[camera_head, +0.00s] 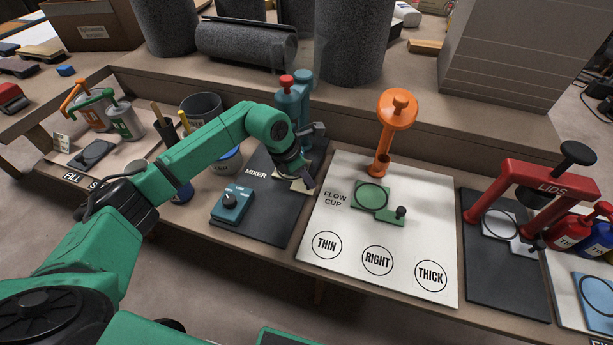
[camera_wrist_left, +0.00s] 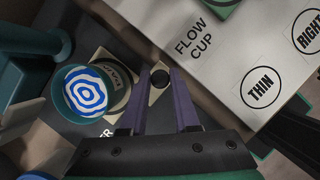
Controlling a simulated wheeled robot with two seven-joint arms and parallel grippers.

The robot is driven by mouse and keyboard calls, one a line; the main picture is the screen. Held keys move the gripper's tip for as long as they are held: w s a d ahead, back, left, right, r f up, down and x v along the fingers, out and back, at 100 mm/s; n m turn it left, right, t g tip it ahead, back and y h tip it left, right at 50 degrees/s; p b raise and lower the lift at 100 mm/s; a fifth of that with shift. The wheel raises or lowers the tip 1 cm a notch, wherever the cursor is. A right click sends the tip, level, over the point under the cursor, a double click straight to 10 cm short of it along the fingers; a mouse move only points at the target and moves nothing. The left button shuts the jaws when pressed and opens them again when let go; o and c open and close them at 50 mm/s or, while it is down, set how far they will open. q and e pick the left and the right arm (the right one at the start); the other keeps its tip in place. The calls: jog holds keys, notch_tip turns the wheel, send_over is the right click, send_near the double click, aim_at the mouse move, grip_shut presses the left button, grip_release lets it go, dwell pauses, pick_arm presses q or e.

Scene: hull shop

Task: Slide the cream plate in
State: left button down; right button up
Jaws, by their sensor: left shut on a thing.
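The cream plate (camera_wrist_left: 137,85) lies on the dark mat at the mixer (camera_head: 291,104). It has a grey lettered disc and a black knob (camera_wrist_left: 160,78). My left gripper (camera_wrist_left: 163,80) is shut on the knob, its two purple fingers either side of it. In the head view the gripper (camera_head: 304,181) covers most of the plate, and only a cream edge shows beneath it. A teal cup (camera_wrist_left: 65,106) with blue and white rings inside is left of the disc in the left wrist view, overlapping its edge. My right gripper is out of view.
The white flow cup board (camera_head: 330,245) lies just right of the mixer mat, with an orange stand (camera_head: 396,115) and a green plate (camera_head: 371,194). A teal dial box (camera_head: 232,204) sits on the mat's near part. A red lids press (camera_head: 535,190) stands farther right.

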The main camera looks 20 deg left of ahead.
pick_arm(q)
jog(key=shift+w+r, duration=0.25)
jog(key=shift+w, duration=0.05)
jog(key=c, duration=0.7)
grip_release()
jog(key=shift+o, duration=0.2)
jog(key=shift+f, duration=0.15)
jog(key=shift+s, duration=0.1)
jog(key=v, duration=1.4)
jog(key=shift+r+p, duration=0.2)
jog(key=shift+p, duration=0.1)
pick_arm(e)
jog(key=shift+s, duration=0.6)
pick_arm(q)
jog(key=shift+s+a, duration=0.1)
jog(key=shift+s, duration=0.05)
